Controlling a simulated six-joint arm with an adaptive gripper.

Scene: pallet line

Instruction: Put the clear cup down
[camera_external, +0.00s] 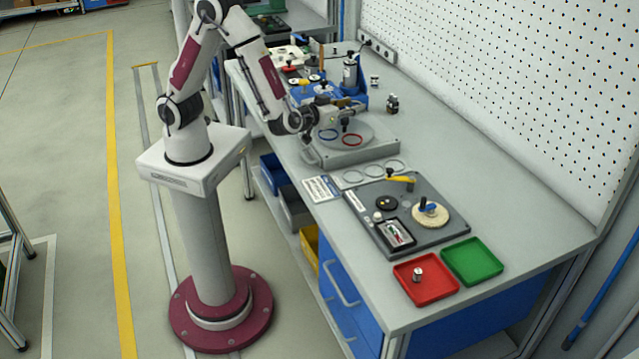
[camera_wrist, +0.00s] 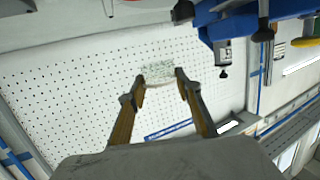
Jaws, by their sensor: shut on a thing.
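The clear cup (camera_wrist: 158,73) shows in the wrist view as a pale, see-through shape between my two fingertips. My gripper (camera_wrist: 160,79) is shut on it, one finger on each side. In the external view my gripper (camera_external: 333,112) is over the far part of a grey round-topped stand on the bench. The cup is too small and too clear to make out there. I cannot tell how far its base is above any surface.
White circles (camera_external: 372,171) and a dark fixture board (camera_external: 440,228) are nearer. A red tray (camera_external: 425,290) and green tray (camera_external: 472,261) are in front. A blue rack (camera_external: 356,92) is behind.

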